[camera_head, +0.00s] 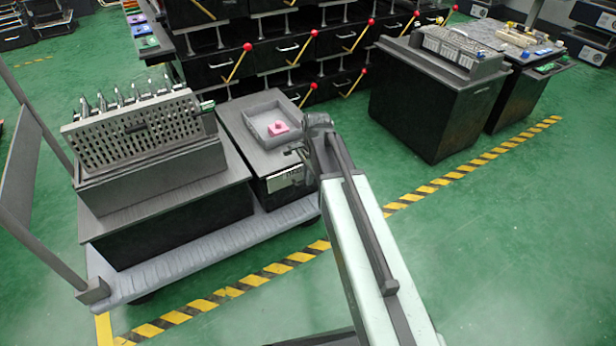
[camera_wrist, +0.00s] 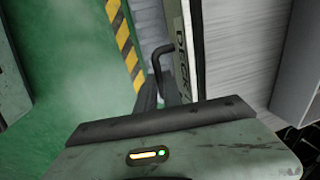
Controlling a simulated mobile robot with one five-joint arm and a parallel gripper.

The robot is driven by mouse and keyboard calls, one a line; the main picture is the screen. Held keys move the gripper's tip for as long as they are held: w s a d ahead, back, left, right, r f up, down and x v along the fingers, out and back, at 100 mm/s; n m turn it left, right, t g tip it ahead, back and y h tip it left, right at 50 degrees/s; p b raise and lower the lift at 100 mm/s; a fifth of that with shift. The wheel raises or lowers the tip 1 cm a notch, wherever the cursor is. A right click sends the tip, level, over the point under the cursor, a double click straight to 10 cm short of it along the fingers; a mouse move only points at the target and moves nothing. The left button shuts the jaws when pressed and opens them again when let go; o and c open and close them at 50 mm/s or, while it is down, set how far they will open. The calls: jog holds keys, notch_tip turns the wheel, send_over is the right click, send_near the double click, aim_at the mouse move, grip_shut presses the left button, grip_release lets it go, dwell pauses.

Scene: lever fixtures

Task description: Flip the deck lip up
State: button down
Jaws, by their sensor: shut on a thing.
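A low cabinet with a grey top (camera_head: 245,128) stands on the cart in the head view. A pale label (camera_head: 286,179) is on its front side. In the wrist view the label (camera_wrist: 183,45) reads "DECK", partly cut off. A dark bent handle (camera_wrist: 160,52) sticks out beside the label. My gripper (camera_head: 300,153) is at the cabinet's right front edge. In the wrist view my gripper (camera_wrist: 160,98) is shut on the lower end of the handle. The hold itself is partly hidden by the fingers. I cannot tell the lip's outline or angle clearly.
A perforated rack (camera_head: 140,132) stands to the left on the cart (camera_head: 190,262). Open green floor (camera_head: 500,240) lies to the right, with a yellow-black stripe (camera_head: 300,257) in front.

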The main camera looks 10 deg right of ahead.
dwell(0.3)
notch_tip(320, 180, up, 6)
jog(key=p, duration=0.6)
jog(key=shift+r, duration=0.1)
jog(key=c, duration=1.8)
grip_release()
jog(key=shift+o, duration=0.2)
notch_tip(320, 180, up, 7)
jog(key=s+p, duration=0.1)
jog(key=p, duration=0.6)
jog(key=shift+s+d+r+p, duration=0.15)
jog(key=shift+d+r+p, duration=0.05)
jog(key=shift+d+p, duration=0.1)
